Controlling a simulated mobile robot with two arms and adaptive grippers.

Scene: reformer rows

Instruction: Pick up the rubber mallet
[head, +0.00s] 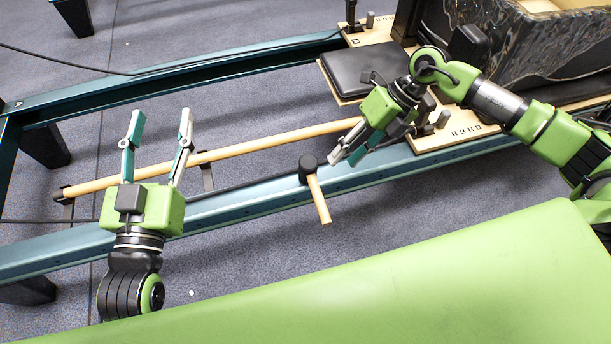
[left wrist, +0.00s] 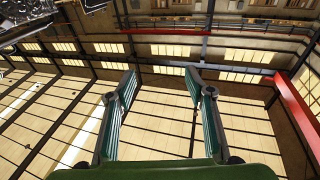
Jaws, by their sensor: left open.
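The rubber mallet has a black head (head: 307,167) and a light wooden handle (head: 319,201). In the head view its head rests on the near blue rail (head: 235,205), and its handle juts past the rail's near edge. My left gripper (head: 161,114) is open and empty, well left of the mallet, fingers pointing up the picture. The left wrist view shows its two parted fingers (left wrist: 158,82) with nothing between them; the mallet is not in that view. My right gripper (head: 346,158) is close to the right of the mallet head, apart from it; its finger gap is unclear.
A wooden pole (head: 250,146) runs between the two rails. A black pad (head: 362,72) and a plywood board (head: 450,132) are at the right. A large green padded surface (head: 400,280) fills the foreground. Grey carpet (head: 250,255) shows between it and the rail.

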